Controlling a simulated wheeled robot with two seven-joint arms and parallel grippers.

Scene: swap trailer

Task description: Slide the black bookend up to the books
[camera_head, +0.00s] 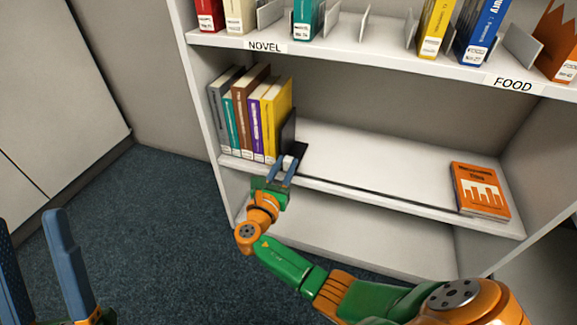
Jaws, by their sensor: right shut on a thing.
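The black bookend (288,132) stands on the middle shelf just right of a row of several upright books. The nearest book is the yellow one (275,112), and the bookend looks close against it; I cannot tell if they touch. Its dark base (301,150) shows on the shelf to the right. My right gripper (284,168) is at the shelf's front edge, shut on the bookend; its fingers partly hide the bookend's lower part. My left gripper (45,265) is at the lower left, its two blue fingers apart, empty and far from the shelf.
An orange book (480,190) lies flat at the right end of the same shelf (385,172); the shelf between is clear. The upper shelf (380,62) holds books and grey dividers, with NOVEL and FOOD labels. The bottom shelf (340,228) looks empty.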

